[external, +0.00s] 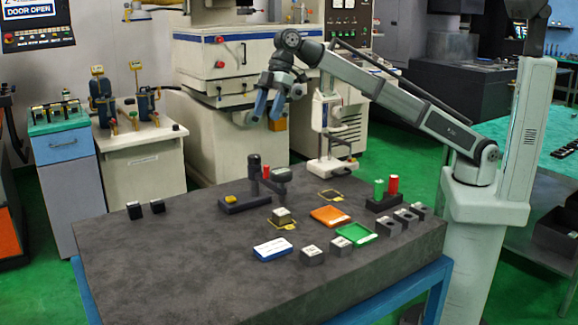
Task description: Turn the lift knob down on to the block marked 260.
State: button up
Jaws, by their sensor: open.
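My gripper (268,107) has blue fingers, spread apart and empty. It hangs in the air above the back of the dark table, in front of the white machine. A dark stand with an upright post (254,168) and a side arm ending in a grey-green head (282,174) stands mid-table. I cannot tell which part is the lift knob. A small block with a pale top (283,214) sits on a yellow-outlined square below and in front of the head, apparently apart from it. Several grey blocks, one of them here (312,254), stand along the front right. Their markings are too small to read, so I cannot pick out 260.
An orange tray (330,216), a green tray (355,234) and a blue-and-white plate (273,248) lie around the blocks. Green and red cylinders (379,188) stand in a dark holder. A white column stand (328,130) rises at the back edge. The table's left front is clear.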

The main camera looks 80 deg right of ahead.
aim_at(254, 156)
jog(key=x, duration=1.3)
jog(key=c, duration=1.1)
